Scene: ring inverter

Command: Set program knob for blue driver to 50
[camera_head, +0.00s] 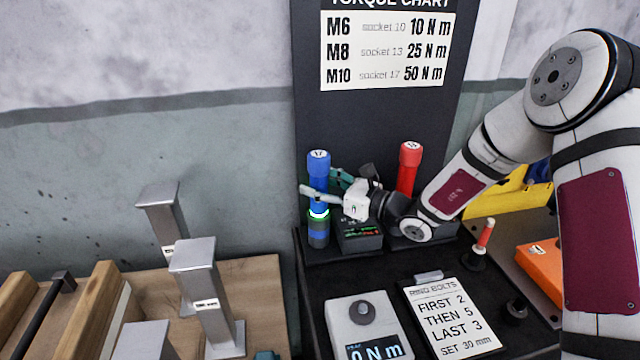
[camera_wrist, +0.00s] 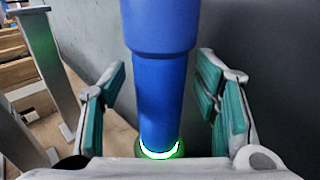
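The blue driver (camera_head: 318,165) stands upright at the left of the black bench, with a glowing green ring low on it; it also fills the middle of the wrist view (camera_wrist: 160,85). My gripper (camera_head: 325,186) is open, with its teal-padded fingers (camera_wrist: 165,100) on either side of the blue driver. Gaps show between the pads and the driver. A dark box (camera_head: 360,237) with small green and red lit marks sits just right of the driver's base, below my gripper. No program knob can be made out on it at this size.
A red driver (camera_head: 409,165) stands to the right. In front, a grey unit (camera_head: 352,310) has a round dark knob and reads 0 N m. A ring bolts card (camera_head: 450,318) lies beside it. The torque chart (camera_head: 388,50) lists M10 at 50 N m. Metal posts (camera_head: 205,290) stand left.

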